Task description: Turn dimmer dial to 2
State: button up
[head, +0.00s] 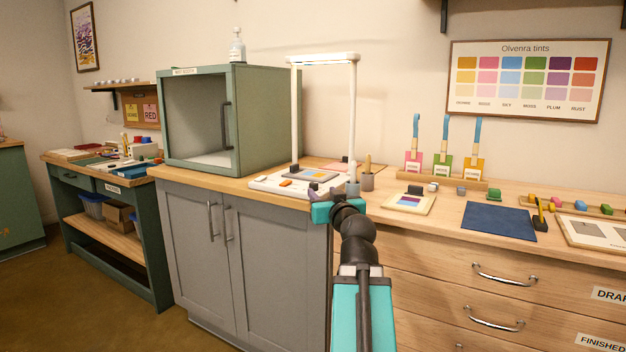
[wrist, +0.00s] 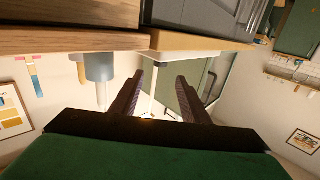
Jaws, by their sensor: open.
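A lamp with a white arch frame (head: 323,59) stands on the counter, with a white base (head: 262,183). The base carries an orange block (head: 286,183) and a grey plate with a coloured tile (head: 312,175). I cannot make out a dimmer dial or its numbers; part of the base's right side is behind my arm. My gripper (head: 335,205) is in front of the counter edge, near the lamp's right post. In the wrist view, which is upside down, my gripper (wrist: 160,75) has its fingers apart with nothing between them.
A grey cup with a brush (head: 367,182) stands right of the lamp post; it shows in the wrist view (wrist: 98,68). A green cabinet (head: 268,115) stands behind left. A colour card (head: 409,209) and a blue mat (head: 498,227) lie on the right.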

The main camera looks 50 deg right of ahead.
aim_at(315, 185)
jog(key=shift+w+d+r+p, duration=0.15)
jog(key=shift+w+d+p, duration=0.3)
jog(key=shift+p, duration=0.95)
jog(key=w+p, duration=0.1)
jog(key=p, duration=0.1)
jog(key=shift+d+p, duration=0.15)
jog(key=shift+p, duration=0.25)
jog(key=p+x, duration=0.3)
jog(key=p, duration=0.2)
jog(key=shift+x, duration=2.7)
grip_shut()
